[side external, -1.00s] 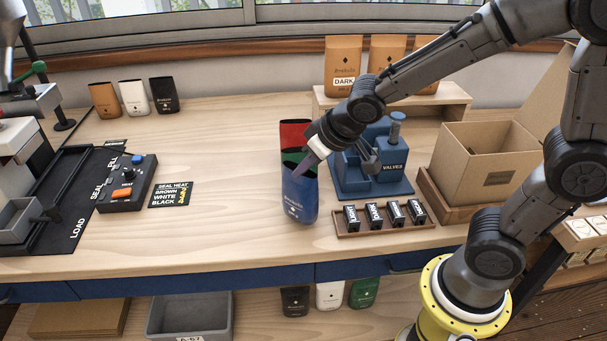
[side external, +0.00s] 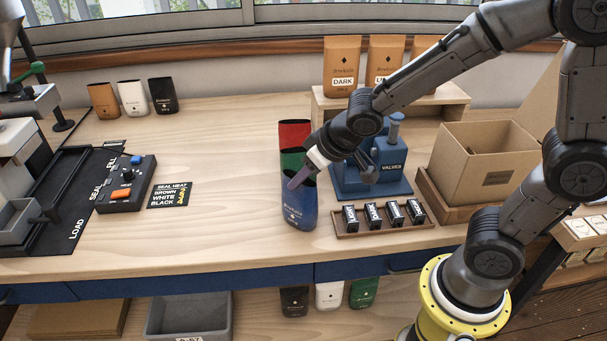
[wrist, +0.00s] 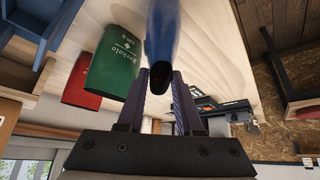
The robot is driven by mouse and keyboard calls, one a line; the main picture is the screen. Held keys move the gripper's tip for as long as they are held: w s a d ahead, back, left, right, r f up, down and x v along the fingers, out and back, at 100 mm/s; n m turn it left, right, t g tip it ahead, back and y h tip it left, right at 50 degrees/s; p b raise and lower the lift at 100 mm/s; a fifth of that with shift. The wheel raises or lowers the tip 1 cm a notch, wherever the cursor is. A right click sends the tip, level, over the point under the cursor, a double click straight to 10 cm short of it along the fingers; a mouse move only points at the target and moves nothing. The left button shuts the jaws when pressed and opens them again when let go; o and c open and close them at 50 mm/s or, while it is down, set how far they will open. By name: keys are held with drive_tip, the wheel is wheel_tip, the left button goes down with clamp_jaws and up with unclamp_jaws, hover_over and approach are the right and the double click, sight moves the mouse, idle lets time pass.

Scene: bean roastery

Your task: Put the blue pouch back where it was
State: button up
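The blue pouch (side external: 299,205) is upright at the front of a row on the bench, with the green pouch (side external: 292,159) and the red pouch (side external: 295,133) behind it. My gripper (side external: 293,184) reaches down from the right, its purple fingers at the pouch's top. In the wrist view the blue pouch (wrist: 163,30) has its dark mouth between the two fingers of my gripper (wrist: 162,78), which are shut on its upper edge. I cannot tell whether its base touches the bench. The green pouch (wrist: 115,62) and red pouch (wrist: 82,87) stand apart from it to the left.
A blue valve station (side external: 385,180) and a wooden tray (side external: 383,228) of small labelled boxes stand close on the right. A cardboard box (side external: 485,160) is farther right.

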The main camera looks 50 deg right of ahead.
drive_tip(key=shift+r, duration=0.1)
drive_tip(key=shift+s+r, duration=0.1)
drive_tip(key=shift+r, duration=0.2)
drive_tip(key=v, duration=1.1)
drive_tip(key=s+d+g, duration=0.1)
drive_tip(key=s+d, duration=0.3)
drive_tip(key=s, duration=0.9)
drive_tip(key=shift+s+f, duration=0.25)
drive_tip(key=shift+f, duration=0.2)
